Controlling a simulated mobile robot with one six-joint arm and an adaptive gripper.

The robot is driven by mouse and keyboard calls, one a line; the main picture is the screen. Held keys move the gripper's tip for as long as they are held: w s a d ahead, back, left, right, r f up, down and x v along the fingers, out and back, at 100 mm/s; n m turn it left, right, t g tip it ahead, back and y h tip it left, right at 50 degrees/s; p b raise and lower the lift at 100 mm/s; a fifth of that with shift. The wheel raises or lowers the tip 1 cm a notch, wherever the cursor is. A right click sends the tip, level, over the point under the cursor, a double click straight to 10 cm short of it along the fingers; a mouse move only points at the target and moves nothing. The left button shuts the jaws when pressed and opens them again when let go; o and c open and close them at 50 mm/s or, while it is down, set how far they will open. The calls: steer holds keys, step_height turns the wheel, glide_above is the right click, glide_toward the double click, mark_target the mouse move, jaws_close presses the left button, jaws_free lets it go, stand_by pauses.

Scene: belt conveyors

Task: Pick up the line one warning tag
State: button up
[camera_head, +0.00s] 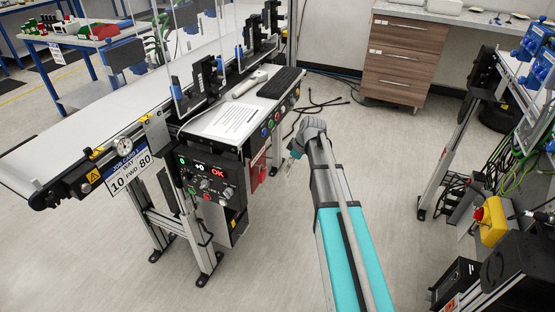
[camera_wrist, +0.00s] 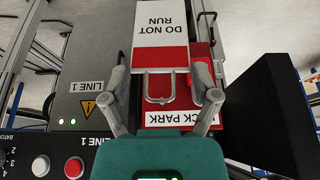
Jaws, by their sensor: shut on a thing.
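The line one warning tag (camera_wrist: 160,25) shows in the wrist view as a white plate reading "DO NOT RUN" with a red lower band. A metal loop (camera_wrist: 158,86) is at its near end. My gripper (camera_wrist: 160,78) has one finger on each side of the tag's red end and is shut on it. In the head view my gripper (camera_head: 294,153) is to the right of the conveyor's control box; the tag is hard to make out there.
A red "LOCK PARK" panel (camera_wrist: 205,50) lies behind the tag, partly hidden. A grey "LINE 1" box (camera_wrist: 88,70) with buttons is at left, a black panel (camera_wrist: 275,115) at right. The conveyor (camera_head: 120,105) is left; open floor (camera_head: 270,250) lies in front.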

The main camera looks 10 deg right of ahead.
steer(key=s+d, duration=0.5)
steer(key=d, duration=0.2)
steer(key=shift+s+d, duration=0.25)
stand_by(0.3)
steer(key=shift+d, duration=0.1)
